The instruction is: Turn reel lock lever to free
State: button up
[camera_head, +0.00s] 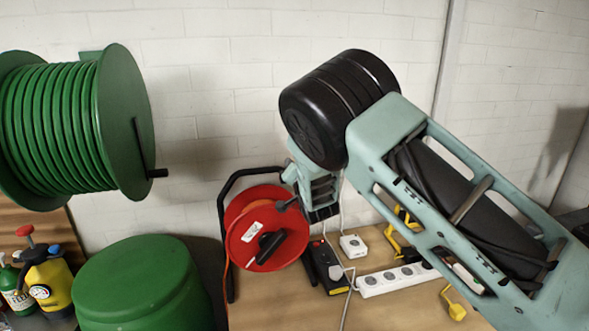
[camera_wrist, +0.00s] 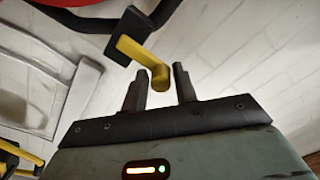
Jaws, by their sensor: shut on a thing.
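The red cable reel (camera_head: 258,235) stands on the wooden bench in its black tube frame, left of my gripper (camera_head: 300,205) in the head view. In the wrist view, the yellow lock lever (camera_wrist: 140,57) sits on a black block (camera_wrist: 127,32) beside the red reel edge (camera_wrist: 70,2). The lever slants down to the right, and its rounded end lies between the fingertips of my gripper (camera_wrist: 158,82), which is shut on it. The lever is hidden or too small to tell in the head view.
A large green hose reel (camera_head: 120,120) hangs at left above a green drum (camera_head: 145,285). A black and red device (camera_head: 327,266), a white socket box (camera_head: 353,246) and a white power strip (camera_head: 397,279) lie right of the reel. A white wall is behind.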

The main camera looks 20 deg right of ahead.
jog(key=shift+a+f+b, duration=0.15)
jog(key=shift+a+b, duration=0.1)
jog(key=shift+b, duration=0.05)
jog(key=shift+a+f+n+b, duration=0.25)
jog(key=shift+a+n+b, duration=0.1)
jog(key=shift+n+b, duration=0.7)
jog(key=a+n+b, duration=0.1)
jog(key=b, duration=0.1)
jog(key=n+b, duration=0.2)
jog(key=shift+s+a+f+b, duration=0.1)
jog(key=shift+a+f+b, duration=0.2)
jog(key=shift+a, duration=0.05)
jog(key=n+b, duration=0.1)
jog(key=a+n+b, duration=0.1)
jog(key=shift+f+n, duration=0.3)
jog(key=shift+n, duration=0.05)
jog(key=shift+a+f+n+b, duration=0.2)
jog(key=shift+n+b, duration=0.45)
jog(key=shift+n, duration=0.1)
jog(key=shift+a+f+n+b, duration=0.15)
jog(key=shift+f+n+b, duration=0.05)
jog(key=shift+n+b, duration=0.5)
jog(key=shift+n, duration=0.25)
